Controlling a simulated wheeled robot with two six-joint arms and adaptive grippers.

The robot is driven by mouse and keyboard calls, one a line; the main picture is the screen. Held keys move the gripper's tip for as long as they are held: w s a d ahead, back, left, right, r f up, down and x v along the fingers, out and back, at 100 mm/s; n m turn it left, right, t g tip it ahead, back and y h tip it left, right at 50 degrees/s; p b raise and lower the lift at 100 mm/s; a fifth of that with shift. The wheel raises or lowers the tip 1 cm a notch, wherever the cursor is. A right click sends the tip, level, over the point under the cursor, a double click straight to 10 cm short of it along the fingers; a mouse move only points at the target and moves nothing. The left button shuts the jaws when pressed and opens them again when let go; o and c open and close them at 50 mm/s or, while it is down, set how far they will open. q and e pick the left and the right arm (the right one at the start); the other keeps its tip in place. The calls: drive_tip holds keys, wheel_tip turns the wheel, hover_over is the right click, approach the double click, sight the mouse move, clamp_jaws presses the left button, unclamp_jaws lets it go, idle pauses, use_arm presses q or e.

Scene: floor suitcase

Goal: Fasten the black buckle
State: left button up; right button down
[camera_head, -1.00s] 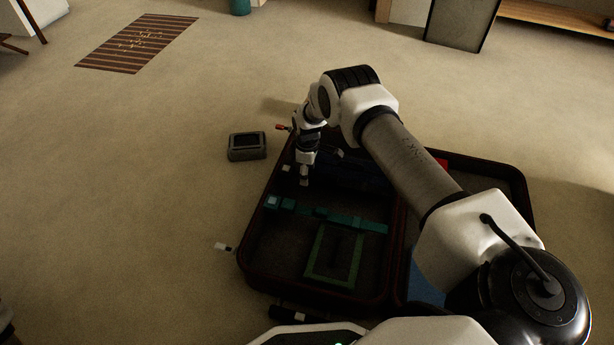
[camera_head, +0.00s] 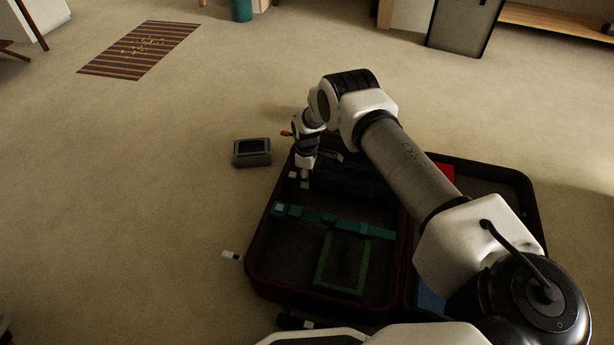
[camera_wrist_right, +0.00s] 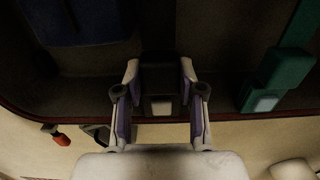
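The black buckle (camera_wrist_right: 160,75) shows in the right wrist view between my right fingers, its light grey button facing the camera. In the head view that button (camera_head: 293,175) shows by the suitcase's left wall. My right gripper (camera_head: 305,183) is down inside the suitcase, just right of the button. In the wrist view the fingers (camera_wrist_right: 160,82) are partly closed, one on each side of the black piece, and look shut on it. The gripper hides part of the buckle, so I cannot tell whether its halves are joined. My left gripper is not in view.
The open suitcase (camera_head: 252,268) lies on the carpet. A teal strap with a buckle (camera_head: 281,209) crosses its left half. Dark blue cloth (camera_wrist_right: 75,22) lies beside the gripper. A small dark device (camera_head: 252,153) sits outside on the floor.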

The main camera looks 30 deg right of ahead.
drive_tip(key=c, duration=0.7)
unclamp_jaws()
drive_tip(key=shift+w+a, duration=0.15)
drive_tip(key=shift+w, duration=0.1)
